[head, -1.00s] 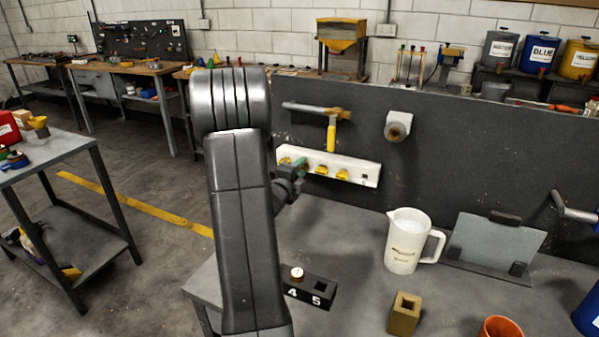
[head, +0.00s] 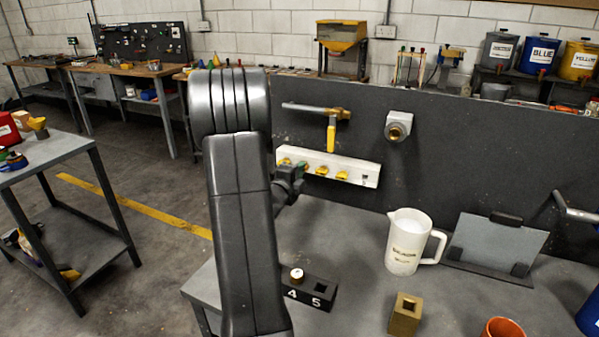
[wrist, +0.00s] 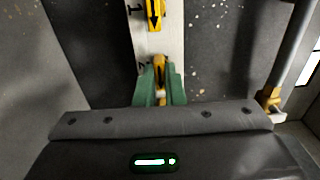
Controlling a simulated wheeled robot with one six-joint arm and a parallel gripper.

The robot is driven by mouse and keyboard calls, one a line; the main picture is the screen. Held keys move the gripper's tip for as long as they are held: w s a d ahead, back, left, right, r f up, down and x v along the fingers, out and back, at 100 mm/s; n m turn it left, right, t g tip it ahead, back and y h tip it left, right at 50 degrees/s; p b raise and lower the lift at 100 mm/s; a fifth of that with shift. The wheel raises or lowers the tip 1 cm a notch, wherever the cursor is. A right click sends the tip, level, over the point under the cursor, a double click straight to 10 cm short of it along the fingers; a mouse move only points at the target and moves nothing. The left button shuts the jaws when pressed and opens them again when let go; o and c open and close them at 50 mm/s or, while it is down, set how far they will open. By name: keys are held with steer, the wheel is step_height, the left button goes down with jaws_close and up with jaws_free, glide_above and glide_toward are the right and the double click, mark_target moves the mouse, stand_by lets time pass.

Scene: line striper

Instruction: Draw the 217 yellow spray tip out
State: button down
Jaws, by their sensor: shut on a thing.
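A white rack strip (head: 350,172) is mounted along the dark upright panel and carries several yellow spray tips, one of them at its right part (head: 342,174). My gripper (head: 300,170) is at the left part of the strip, partly hidden by my arm. In the wrist view, the green fingers of my gripper (wrist: 159,88) are shut on a yellow spray tip (wrist: 160,68) in front of the white strip (wrist: 172,40). Another yellow tip with a black arrow mark (wrist: 154,12) sits farther along the strip. The held tip's number is not readable, and whether it is clear of its slot cannot be told.
A yellow-handled valve (head: 331,135) is above the strip. On the bench stand a black block marked 4 and 5 (head: 318,290), a white jug (head: 404,245), a brass-coloured block (head: 405,314) and an orange cup (head: 502,329). Bench space between strip and blocks is clear.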

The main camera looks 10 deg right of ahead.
steer(key=shift+s+f, duration=0.1)
steer(key=shift+s, duration=0.05)
steer(key=shift+s+a+b, duration=0.2)
steer(key=shift+a+b, duration=0.05)
steer(key=shift+b, duration=0.05)
steer(key=shift+s+a, duration=0.1)
steer(key=shift+s, duration=0.05)
steer(key=shift+b+v, duration=1.1)
steer(key=shift+v, duration=1.15)
